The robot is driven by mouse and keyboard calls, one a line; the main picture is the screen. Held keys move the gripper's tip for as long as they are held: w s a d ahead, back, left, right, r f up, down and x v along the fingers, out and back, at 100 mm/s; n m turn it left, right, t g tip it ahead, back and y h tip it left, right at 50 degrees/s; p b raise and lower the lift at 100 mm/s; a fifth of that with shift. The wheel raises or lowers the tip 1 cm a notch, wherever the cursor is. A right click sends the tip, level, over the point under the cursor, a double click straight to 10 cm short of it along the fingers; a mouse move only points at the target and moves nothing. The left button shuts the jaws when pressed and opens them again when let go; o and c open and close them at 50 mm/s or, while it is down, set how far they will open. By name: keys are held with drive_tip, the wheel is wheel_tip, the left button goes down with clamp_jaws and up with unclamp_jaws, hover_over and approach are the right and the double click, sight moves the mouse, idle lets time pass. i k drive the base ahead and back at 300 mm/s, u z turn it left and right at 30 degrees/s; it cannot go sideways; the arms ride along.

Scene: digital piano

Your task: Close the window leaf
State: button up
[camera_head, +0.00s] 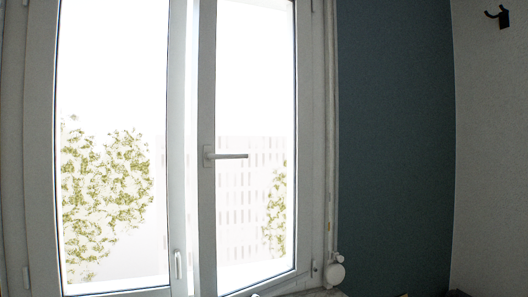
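A white-framed window fills the left and middle of the head view. Its right leaf (207,215) has a lever handle (225,156) pointing right, level. This leaf looks ajar: its bottom rail slants down toward the left, and a narrow bright gap shows between it and the left leaf (180,120). The left leaf appears shut and has a small upright pull (178,265) low on its right stile. The right leaf's hinge side is at its right edge. My gripper is not in view.
A dark teal wall (395,150) stands right of the window, then a pale wall (490,160) with a black hook (497,16). A white round fitting (335,273) sits by the lower right window corner. Small objects at the bottom edge are cut off.

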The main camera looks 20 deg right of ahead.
sight(297, 270)
drive_tip(key=z, duration=0.3)
drive_tip(key=k, duration=0.9)
drive_tip(key=z, duration=0.2)
drive_tip(key=i, duration=1.1)
drive_tip(key=u, duration=1.3)
drive_tip(key=i, duration=0.45)
drive_tip(key=u, duration=0.35)
